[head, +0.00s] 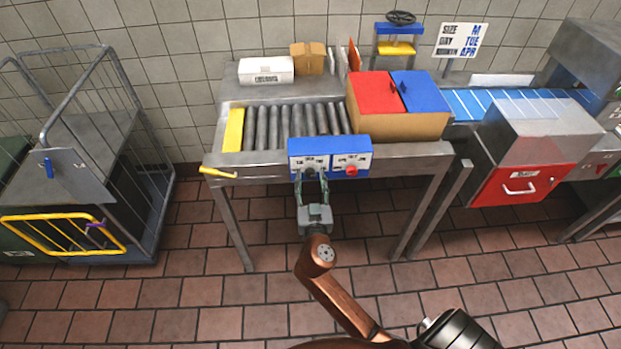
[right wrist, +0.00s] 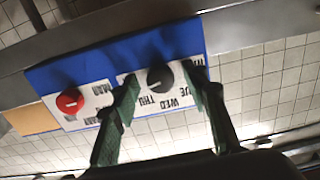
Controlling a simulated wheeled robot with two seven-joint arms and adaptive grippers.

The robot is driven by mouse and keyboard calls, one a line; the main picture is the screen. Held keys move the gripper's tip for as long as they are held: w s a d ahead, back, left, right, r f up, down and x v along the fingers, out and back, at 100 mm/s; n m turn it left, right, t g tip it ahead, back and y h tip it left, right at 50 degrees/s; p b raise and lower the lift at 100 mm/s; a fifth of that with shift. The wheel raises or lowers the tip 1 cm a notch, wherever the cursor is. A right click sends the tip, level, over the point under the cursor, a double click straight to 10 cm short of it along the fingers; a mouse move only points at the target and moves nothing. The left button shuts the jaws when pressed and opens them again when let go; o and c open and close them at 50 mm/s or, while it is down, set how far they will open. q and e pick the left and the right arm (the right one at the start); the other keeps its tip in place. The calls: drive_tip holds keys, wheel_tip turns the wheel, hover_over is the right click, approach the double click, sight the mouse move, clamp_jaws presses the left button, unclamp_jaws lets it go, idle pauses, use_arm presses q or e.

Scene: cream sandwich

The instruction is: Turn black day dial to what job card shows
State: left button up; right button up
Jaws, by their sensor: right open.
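The job card (head: 463,40) on the wall reads SIZE M, DAY TUE, MONTH APR. A blue control box (head: 329,145) with white label plates is on the front of the conveyor table. The black day dial (right wrist: 160,78) is in the right wrist view, with day letters such as WED and THU around it; its pointer setting is not clear. My right gripper (head: 313,180) is open at the box, with one finger on each side of the black dial; I cannot tell whether they touch it. The red dial (right wrist: 70,101) is beside it. My left gripper is out of view.
A roller table (head: 222,158) carries a box with red and blue lids (head: 398,125). A white box (head: 266,70) and a cardboard box (head: 308,58) stand behind. A wire cart (head: 80,150) is at left, a red-drawer machine (head: 520,185) at right. The front floor is clear.

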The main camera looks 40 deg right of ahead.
drive_tip(key=shift+w+d, duration=0.15)
clamp_jaws()
idle(0.5)
